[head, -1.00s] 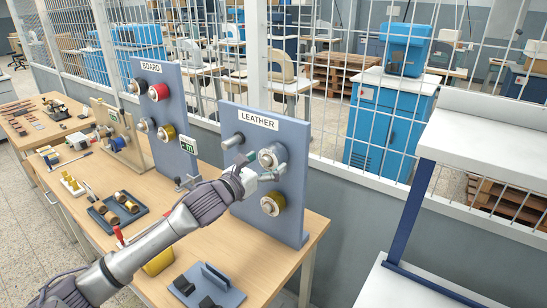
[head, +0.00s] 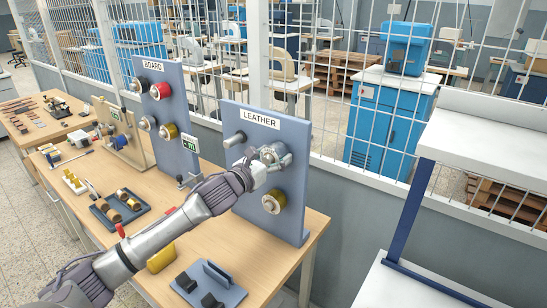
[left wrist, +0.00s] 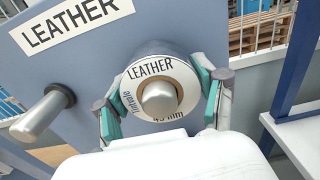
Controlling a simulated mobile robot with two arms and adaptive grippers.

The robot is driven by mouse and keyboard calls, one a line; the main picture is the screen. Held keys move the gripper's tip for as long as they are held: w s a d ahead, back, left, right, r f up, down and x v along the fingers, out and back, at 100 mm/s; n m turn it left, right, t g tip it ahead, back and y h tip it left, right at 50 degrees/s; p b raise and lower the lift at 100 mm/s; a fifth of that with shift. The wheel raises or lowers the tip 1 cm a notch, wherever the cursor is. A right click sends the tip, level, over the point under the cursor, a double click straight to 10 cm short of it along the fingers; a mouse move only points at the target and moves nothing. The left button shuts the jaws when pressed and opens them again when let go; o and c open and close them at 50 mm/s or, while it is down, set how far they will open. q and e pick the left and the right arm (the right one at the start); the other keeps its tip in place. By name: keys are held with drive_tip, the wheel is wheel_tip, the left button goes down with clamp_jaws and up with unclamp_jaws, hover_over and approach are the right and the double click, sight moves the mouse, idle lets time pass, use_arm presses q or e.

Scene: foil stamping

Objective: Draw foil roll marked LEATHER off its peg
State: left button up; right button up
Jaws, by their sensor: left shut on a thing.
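The blue-grey board with the LEATHER sign (head: 258,120) stands upright at the right end of the table. The foil roll marked LEATHER (left wrist: 150,70) sits on its peg (left wrist: 159,98), whose end shows in the roll's middle. Its face also reads 45 mm, partly hidden at the bottom. My left gripper (head: 268,159) is shut on this roll, with one teal-padded finger on each side in the left wrist view (left wrist: 160,92). A gold-centred roll (head: 273,202) hangs below it. A bare peg (head: 234,140) sticks out to its upper left. My right gripper is not in view.
A second board marked BOARD (head: 154,66) holds several rolls to the left. A blue-grey stand (head: 208,286) with dark blocks and a tray of brown rolls (head: 120,206) lie on the table (head: 310,232). A wire mesh fence runs behind.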

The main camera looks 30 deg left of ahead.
sight(265, 161)
use_arm(q)
drive_tip(key=shift+c, duration=0.9)
drive_tip(key=shift+r, duration=0.1)
drive_tip(key=shift+s, duration=0.15)
drive_tip(key=shift+s+a, duration=0.15)
drive_tip(key=shift+s, duration=0.75)
drive_tip(key=shift+s+a, duration=0.1)
drive_tip(key=shift+s, duration=0.8)
drive_tip(key=shift+s+a+b, duration=0.1)
drive_tip(key=shift+s+b, duration=0.55)
drive_tip(key=shift+s, duration=1.9)
